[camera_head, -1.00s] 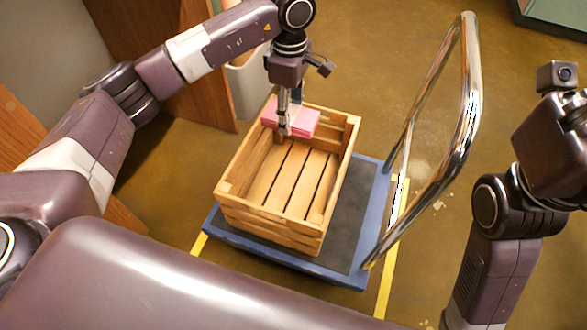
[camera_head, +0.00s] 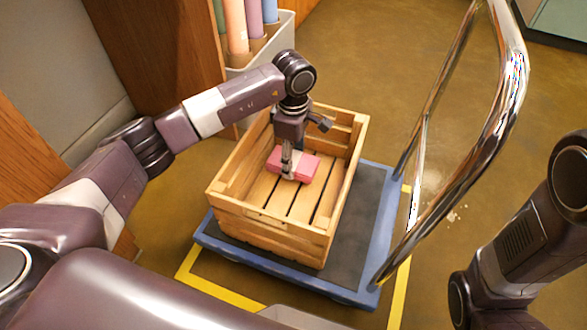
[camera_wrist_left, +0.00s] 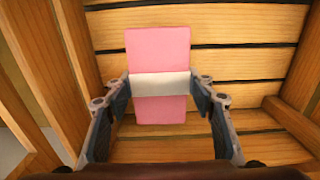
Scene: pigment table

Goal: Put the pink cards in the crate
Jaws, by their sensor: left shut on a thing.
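The pink cards (camera_head: 309,168) are a flat pink stack with a white band around the middle. My left gripper (camera_head: 289,174) is shut on them inside the wooden crate (camera_head: 272,228). In the left wrist view the fingers (camera_wrist_left: 160,86) hold the cards (camera_wrist_left: 158,48) at the white band, over the slatted crate floor (camera_wrist_left: 245,68). I cannot tell whether the stack touches the floor. No other pink cards show. My right arm is at the right edge, its gripper out of frame.
The crate stands on a blue cart (camera_head: 349,240) with a dark top and a chrome handle (camera_head: 497,130) rising at right. Behind is a pale bin (camera_head: 282,36) holding colored rolls (camera_head: 235,25). A wooden panel stands at the back left. Yellow tape marks the floor.

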